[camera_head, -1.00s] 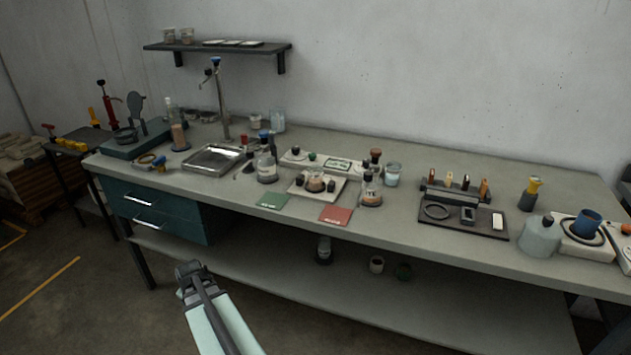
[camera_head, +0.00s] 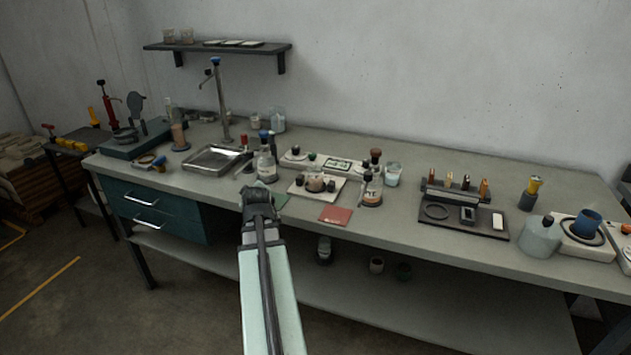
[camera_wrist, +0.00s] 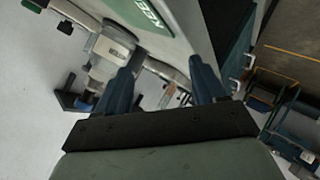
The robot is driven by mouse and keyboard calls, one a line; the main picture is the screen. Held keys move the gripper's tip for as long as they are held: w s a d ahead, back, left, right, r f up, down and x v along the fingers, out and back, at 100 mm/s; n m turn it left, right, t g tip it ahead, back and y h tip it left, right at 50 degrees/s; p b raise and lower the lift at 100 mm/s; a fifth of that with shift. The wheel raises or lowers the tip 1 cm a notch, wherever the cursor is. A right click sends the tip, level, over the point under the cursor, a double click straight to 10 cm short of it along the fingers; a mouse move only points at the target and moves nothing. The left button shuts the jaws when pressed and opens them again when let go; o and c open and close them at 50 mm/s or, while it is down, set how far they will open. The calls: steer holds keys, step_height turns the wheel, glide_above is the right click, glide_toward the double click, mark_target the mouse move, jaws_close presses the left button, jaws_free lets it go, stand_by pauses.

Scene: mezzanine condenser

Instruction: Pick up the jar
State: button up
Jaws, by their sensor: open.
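Several vessels could be the jar, and I cannot tell which one is meant. In the head view a small jar with brownish contents (camera_head: 314,184) sits on a pale tray (camera_head: 334,194). A pale-blue-filled open jar (camera_head: 393,174) stands behind a dark-capped labelled bottle (camera_head: 371,190). A clear blue-capped bottle (camera_head: 266,165) stands to the left. My gripper (camera_head: 258,193) is at the bench's front edge, just in front of that bottle. In the wrist view my gripper (camera_wrist: 163,62) has its fingers apart with nothing held between them. A labelled clear bottle (camera_wrist: 112,50) lies beyond the fingers.
A red card (camera_head: 335,214) and a partly hidden green card (camera_head: 282,199) lie near the bench edge. A metal tray (camera_head: 212,160) and tall tap (camera_head: 220,100) are left. A dark tool tray (camera_head: 465,221) is right. Small pots (camera_head: 376,265) stand on the lower shelf.

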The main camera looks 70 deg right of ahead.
mark_target(316, 174)
steer(key=s+d+r+m+h, duration=0.1)
steer(key=s+d+m, duration=0.2)
steer(key=s+m, duration=0.1)
steer(key=s+d+r+m+g+h, duration=0.1)
steer(key=s+d+m, duration=0.2)
steer(key=s, duration=0.4)
steer(key=s+d+r+m+g, duration=0.1)
steer(key=s+d+r+m, duration=0.1)
steer(key=s+d+m, duration=0.2)
steer(key=shift+s+d+r+m+h, duration=0.1)
steer(key=shift+s+d+m+h, duration=0.25)
steer(key=shift+s, duration=0.4)
steer(key=shift+s+d, duration=0.15)
steer(key=shift+d, duration=0.45)
steer(key=shift+x, duration=3.35)
steer(key=shift+a, duration=0.1)
steer(key=c, duration=0.8)
